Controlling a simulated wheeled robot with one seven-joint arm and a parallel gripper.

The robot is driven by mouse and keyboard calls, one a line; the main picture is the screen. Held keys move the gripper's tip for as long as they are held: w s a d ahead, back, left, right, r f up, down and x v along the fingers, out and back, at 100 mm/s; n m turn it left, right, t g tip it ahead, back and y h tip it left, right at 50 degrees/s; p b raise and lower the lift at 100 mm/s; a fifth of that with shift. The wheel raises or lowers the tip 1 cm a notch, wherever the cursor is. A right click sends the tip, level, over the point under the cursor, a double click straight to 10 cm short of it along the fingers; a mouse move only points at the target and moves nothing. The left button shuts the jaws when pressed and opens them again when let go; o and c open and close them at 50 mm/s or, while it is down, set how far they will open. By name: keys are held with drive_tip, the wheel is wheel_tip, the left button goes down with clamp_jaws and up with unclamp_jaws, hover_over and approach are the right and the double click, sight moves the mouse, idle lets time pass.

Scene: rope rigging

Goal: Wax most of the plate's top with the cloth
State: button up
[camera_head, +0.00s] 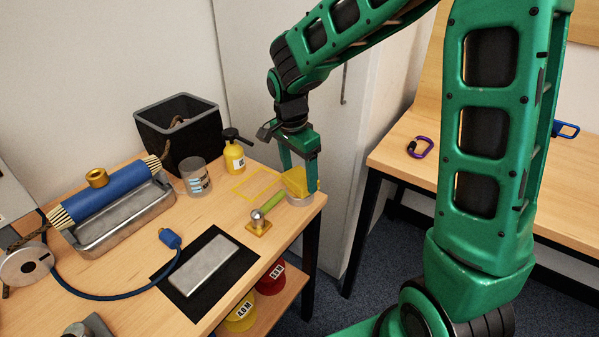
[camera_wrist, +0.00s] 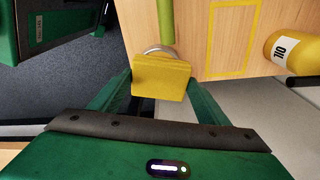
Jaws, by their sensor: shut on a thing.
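The plate (camera_head: 205,266) is a grey metal slab lying flat on a black mat (camera_head: 185,289) near the table's front edge. My gripper (camera_head: 301,178) is at the table's right corner, pointing down, shut on the yellow cloth (camera_head: 294,184). The cloth looks like a folded block; it also shows between the fingers in the wrist view (camera_wrist: 162,76). A round silvery tin (camera_head: 300,201) is directly below the cloth, which hides most of it. I cannot tell whether they touch. The plate is out of the wrist view.
A yellow oil bottle (camera_head: 234,156), a clear cup (camera_head: 195,177) and a black bin (camera_head: 179,126) stand behind.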

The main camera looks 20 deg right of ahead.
sight(299, 177)
drive_tip(key=shift+f, duration=0.55)
idle(1.4)
drive_tip(key=shift+r, duration=0.1)
drive_tip(key=shift+r, duration=3.45)
